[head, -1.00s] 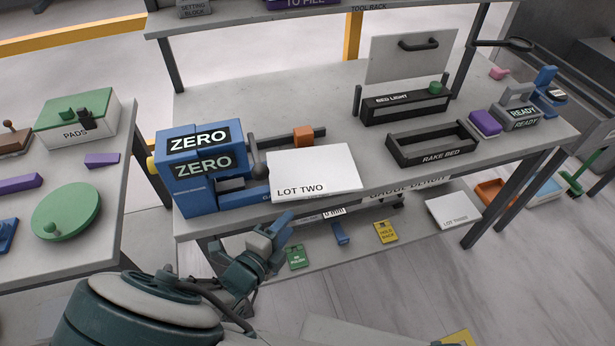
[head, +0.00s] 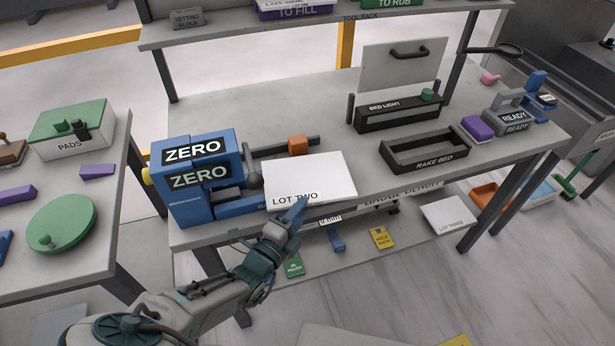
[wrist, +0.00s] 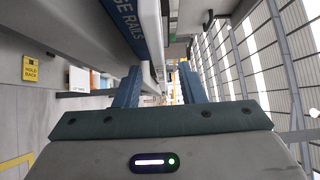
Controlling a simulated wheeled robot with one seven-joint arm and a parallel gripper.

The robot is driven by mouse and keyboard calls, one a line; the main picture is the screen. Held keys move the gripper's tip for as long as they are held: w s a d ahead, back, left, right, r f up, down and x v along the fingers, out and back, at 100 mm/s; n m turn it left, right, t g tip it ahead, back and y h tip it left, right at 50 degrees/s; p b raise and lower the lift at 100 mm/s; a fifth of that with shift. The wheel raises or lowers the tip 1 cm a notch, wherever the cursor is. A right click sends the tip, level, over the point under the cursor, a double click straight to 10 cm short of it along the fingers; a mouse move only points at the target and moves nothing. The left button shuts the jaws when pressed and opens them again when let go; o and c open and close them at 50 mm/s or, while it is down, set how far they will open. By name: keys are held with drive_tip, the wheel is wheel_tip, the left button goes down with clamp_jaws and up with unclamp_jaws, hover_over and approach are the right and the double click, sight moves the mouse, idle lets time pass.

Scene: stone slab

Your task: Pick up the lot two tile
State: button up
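The lot two tile (head: 310,175) is a flat white plate lettered LOT TWO along its front edge. In the head view it lies at the bench's front, just right of the blue ZERO gauge (head: 197,180). My gripper (head: 299,208) is at the tile's front edge, and a blue finger covers part of that edge. Contact cannot be told. In the wrist view my gripper (wrist: 158,82) has its two blue fingers apart, with a gap between them. A pale slab edge (wrist: 152,30) beside the rail lettering is probably the tile.
An orange block (head: 298,144) sits behind the tile. The black rake bed tray (head: 430,163) stands to the right. The lot three tile (head: 449,216) and a yellow hold back card (head: 381,238) lie on the lower shelf. The bench's middle is fairly clear.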

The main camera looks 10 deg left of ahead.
sight(307, 179)
drive_tip(key=p+x, duration=0.1)
drive_tip(key=x, duration=0.3)
drive_tip(key=shift+w, duration=0.15)
drive_tip(key=shift+a, duration=0.1)
clamp_jaws()
